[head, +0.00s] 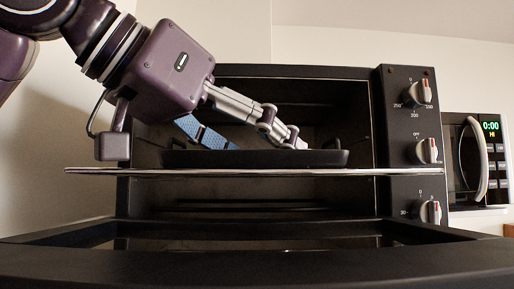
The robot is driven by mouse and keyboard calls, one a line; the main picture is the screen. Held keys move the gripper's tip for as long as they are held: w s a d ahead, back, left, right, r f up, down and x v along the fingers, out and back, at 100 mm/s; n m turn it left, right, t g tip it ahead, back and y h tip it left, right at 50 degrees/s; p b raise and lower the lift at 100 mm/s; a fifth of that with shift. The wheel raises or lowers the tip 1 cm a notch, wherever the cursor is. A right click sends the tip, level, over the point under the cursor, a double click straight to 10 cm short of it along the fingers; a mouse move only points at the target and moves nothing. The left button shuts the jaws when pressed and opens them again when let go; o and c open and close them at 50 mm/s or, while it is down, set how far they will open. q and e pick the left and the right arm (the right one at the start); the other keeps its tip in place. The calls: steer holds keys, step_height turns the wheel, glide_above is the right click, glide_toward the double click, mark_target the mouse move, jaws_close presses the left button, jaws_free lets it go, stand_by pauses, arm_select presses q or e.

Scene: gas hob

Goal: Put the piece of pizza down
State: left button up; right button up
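No piece of pizza shows clearly in the head view. My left gripper (290,138) reaches in from the upper left, its fingers over a black shallow pan (253,159). The fingers slope down to the right, with the tips just above or behind the pan's rim. They are seen from the side, so I cannot tell whether they are open or hold anything. The pan's inside is hidden by its rim. My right gripper is not in view.
The pan sits on a thin rack (380,172) that juts from a black oven (310,72). The oven's door (260,262) is folded down in front. Several knobs (426,151) line its right panel. A microwave (478,160) stands at the far right.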

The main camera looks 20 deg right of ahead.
arm_select(q)
steer(key=shift+a, duration=0.1)
steer(key=shift+r, duration=0.15)
steer(key=shift+s+a, duration=0.1)
steer(key=shift+a, duration=0.15)
steer(key=b+v, duration=0.3)
steer(key=v, duration=0.8)
steer(key=shift+d, duration=0.1)
steer(key=shift+s+a, duration=0.2)
